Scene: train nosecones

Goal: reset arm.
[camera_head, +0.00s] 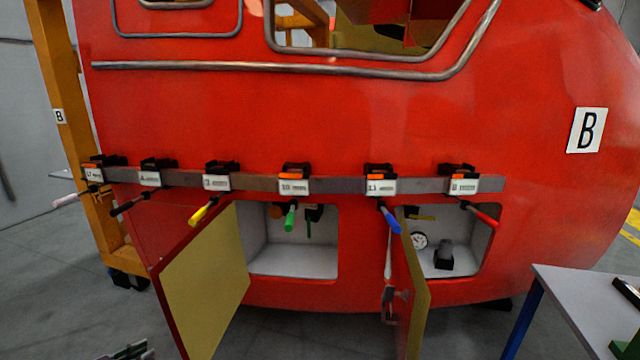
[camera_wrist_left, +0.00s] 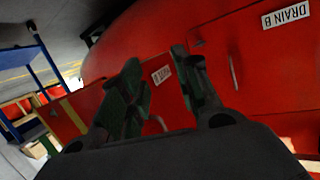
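My left gripper (camera_wrist_left: 157,58) is open in the left wrist view, with its two dark green fingers apart and nothing seen between them. Red panels with a "DRAIN B" label (camera_wrist_left: 287,15) lie beyond the fingers. In the head view, only a small part of what looks like my left gripper (camera_head: 130,351) shows at the bottom left edge, below the open left door (camera_head: 205,285). It appears clear of that door. My right gripper is not in view.
The red nosecone (camera_head: 300,120) carries a rail of clamps with coloured handles. Two compartments stand open, with the left door and right door (camera_head: 415,290) swung outward. A table (camera_head: 575,300) with items stands at the right. A yellow post (camera_head: 62,90) stands at the left.

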